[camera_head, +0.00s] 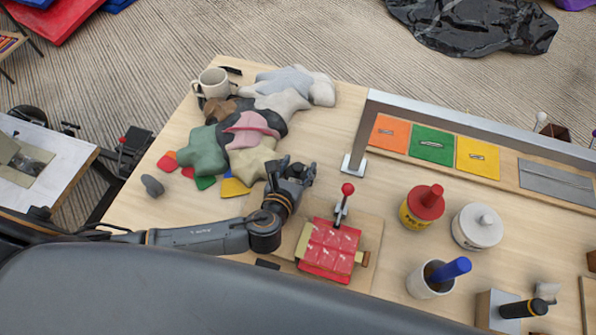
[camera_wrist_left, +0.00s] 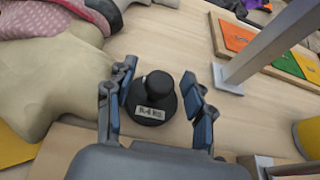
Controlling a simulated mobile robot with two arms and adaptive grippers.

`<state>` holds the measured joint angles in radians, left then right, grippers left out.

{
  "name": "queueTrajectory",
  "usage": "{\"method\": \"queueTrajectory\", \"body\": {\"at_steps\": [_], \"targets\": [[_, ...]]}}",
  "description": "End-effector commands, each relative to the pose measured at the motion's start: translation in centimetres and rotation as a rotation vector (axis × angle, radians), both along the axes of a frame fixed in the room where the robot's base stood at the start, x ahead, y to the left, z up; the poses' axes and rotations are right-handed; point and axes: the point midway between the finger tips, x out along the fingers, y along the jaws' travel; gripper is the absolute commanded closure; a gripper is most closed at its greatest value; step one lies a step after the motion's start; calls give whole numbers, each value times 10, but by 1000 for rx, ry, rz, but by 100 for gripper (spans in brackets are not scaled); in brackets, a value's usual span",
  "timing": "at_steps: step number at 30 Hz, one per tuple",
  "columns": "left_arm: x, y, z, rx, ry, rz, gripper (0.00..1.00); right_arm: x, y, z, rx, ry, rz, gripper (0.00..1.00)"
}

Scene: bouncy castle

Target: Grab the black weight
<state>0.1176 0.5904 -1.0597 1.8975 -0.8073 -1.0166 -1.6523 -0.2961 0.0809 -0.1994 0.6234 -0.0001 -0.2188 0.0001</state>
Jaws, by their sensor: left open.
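The black weight (camera_wrist_left: 153,98) stands upright on the wooden table in the left wrist view. It has a round base, a knob on top and a pale label on its front. My left gripper (camera_wrist_left: 158,74) is open, with one finger on each side of the weight; I cannot tell whether either finger touches it. In the head view the left gripper (camera_head: 297,168) is over the table beside the beanbag pile, and the weight is hidden or cannot be told apart from the dark fingers there. My right gripper is not in view.
Soft beanbags (camera_head: 248,150) lie close on the left. A red clamped block (camera_head: 330,248) with a red-knobbed lever is just in front. A metal frame (camera_head: 360,150) stands to the right.

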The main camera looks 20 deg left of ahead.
Motion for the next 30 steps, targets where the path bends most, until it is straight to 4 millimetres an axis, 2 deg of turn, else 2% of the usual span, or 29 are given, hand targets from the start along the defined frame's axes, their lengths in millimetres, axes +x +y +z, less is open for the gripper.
{"method": "queueTrajectory", "body": {"at_steps": [7,12,15,26,30], "targets": [[1,0,-1,0,1,0,49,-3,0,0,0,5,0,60],[1,0,-1,0,1,0,84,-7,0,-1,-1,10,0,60],[1,0,-1,0,1,0,100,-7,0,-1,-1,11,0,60],[2,0,2,-1,-2,0,100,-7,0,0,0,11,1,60],[2,0,11,-1,-4,-1,100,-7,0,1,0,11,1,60]]}}
